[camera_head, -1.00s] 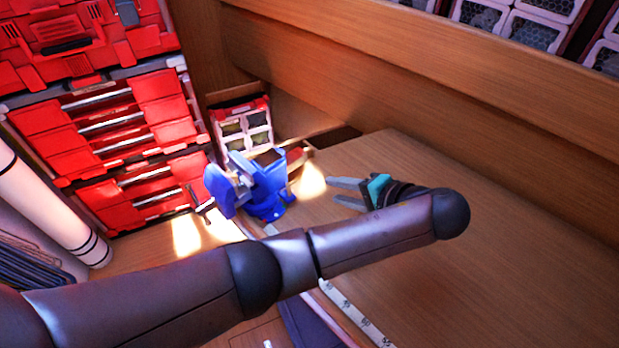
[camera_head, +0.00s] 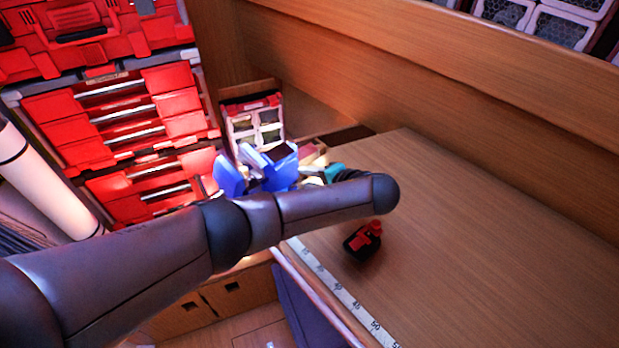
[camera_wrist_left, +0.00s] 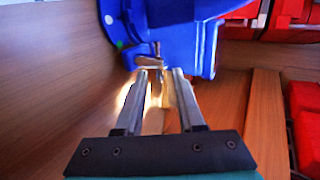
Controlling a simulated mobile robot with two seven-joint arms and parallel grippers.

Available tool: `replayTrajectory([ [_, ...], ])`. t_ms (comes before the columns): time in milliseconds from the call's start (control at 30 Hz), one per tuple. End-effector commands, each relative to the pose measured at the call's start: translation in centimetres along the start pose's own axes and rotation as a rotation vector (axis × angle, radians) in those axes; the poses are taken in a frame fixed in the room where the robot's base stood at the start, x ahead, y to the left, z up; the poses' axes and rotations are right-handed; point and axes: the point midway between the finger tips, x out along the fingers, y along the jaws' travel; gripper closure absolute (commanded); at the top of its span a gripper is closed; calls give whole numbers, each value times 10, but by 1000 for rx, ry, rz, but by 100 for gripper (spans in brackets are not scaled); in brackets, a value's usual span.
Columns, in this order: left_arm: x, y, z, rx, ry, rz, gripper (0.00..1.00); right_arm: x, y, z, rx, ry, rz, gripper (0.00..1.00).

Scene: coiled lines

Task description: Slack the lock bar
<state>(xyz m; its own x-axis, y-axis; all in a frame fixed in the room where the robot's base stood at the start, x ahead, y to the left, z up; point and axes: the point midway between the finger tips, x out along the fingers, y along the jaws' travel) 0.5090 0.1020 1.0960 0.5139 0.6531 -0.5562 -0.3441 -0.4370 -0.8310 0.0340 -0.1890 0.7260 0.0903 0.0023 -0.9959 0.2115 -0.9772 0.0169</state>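The blue vise (camera_head: 270,168) is fixed near the far left end of the bench, partly hidden by my left arm in the head view. In the left wrist view the vise (camera_wrist_left: 198,45) fills the top middle. A small metal lock bar (camera_wrist_left: 150,63) sticks out low on it. My left gripper (camera_wrist_left: 160,72) is open, its two fingers apart and pointing at the bar. The bar lies at or just beyond the fingertips; I cannot tell whether they touch. In the head view the fingers are mostly hidden beside the vise. My right gripper is in neither view.
A black and red battery-like block (camera_head: 362,241) lies on the wooden bench (camera_head: 480,235), near a measuring strip (camera_head: 335,287) along the edge. Red tool drawers (camera_head: 130,115) stand at left. A small organizer case (camera_head: 254,125) stands behind the vise. The bench's right side is clear.

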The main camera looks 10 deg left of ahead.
Motion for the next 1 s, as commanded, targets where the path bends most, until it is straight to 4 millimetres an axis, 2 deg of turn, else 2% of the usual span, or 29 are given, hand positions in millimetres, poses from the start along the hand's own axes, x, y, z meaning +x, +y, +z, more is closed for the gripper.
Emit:
replayTrajectory([
  [267,2,0,0,0,0,0,62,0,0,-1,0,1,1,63],
  [633,2,0,0,0,0,-1,100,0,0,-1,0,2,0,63],
  [1000,2,0,0,0,0,-1,100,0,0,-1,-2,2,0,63],
])
